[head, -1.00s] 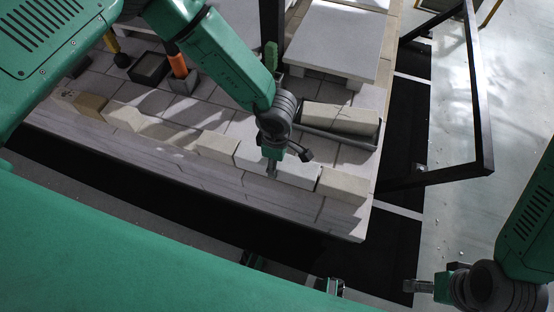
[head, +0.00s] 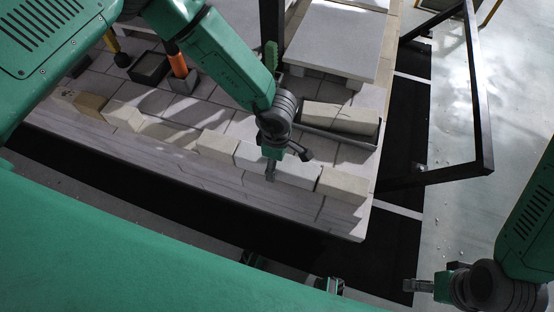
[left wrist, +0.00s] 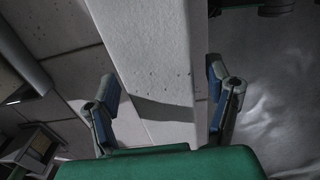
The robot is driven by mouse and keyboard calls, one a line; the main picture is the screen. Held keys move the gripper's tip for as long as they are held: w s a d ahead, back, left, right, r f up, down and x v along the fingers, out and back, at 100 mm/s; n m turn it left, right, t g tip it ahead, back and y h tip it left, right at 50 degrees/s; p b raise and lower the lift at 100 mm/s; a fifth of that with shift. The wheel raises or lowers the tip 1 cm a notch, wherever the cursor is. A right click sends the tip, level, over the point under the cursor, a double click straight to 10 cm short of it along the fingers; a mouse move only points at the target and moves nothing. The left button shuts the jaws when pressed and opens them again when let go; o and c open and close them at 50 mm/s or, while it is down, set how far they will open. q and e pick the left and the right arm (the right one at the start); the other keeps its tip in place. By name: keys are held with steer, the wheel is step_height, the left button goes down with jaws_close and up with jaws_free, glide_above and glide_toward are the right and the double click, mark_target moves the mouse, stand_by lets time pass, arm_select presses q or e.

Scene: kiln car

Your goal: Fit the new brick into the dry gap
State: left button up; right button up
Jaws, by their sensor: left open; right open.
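A row of pale bricks (head: 342,185) runs along the front edge of the kiln car. Between the cream brick (head: 122,115) at left and the brick (head: 217,146) further right is a lower, pale stretch (head: 165,133) that looks like the gap. A pale block (head: 340,119) lies in a dark tray (head: 345,140) at right; which brick is the new one I cannot tell. My left gripper (head: 270,173) is open at the row, over the front bricks. In the left wrist view a long pale brick (left wrist: 150,50) shows between its spread fingers (left wrist: 163,108); contact is unclear. My right gripper (head: 418,286) is open and empty, off the car.
A raised pale slab (head: 335,40) stands behind the tray. A dark post (head: 271,20) and green brush (head: 271,55) are behind my left arm. A black box (head: 149,68) and an orange cylinder (head: 178,65) stand back left. A black frame (head: 480,90) stands right of the car.

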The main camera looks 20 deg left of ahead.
arm_select(q)
steer(key=shift+r, duration=0.2)
steer(key=shift+r+p, duration=3.5)
steer(key=shift+r, duration=0.35)
steer(key=shift+r, duration=0.1)
step_height(320, 180, up, 12)
steer(key=shift+f, duration=0.2)
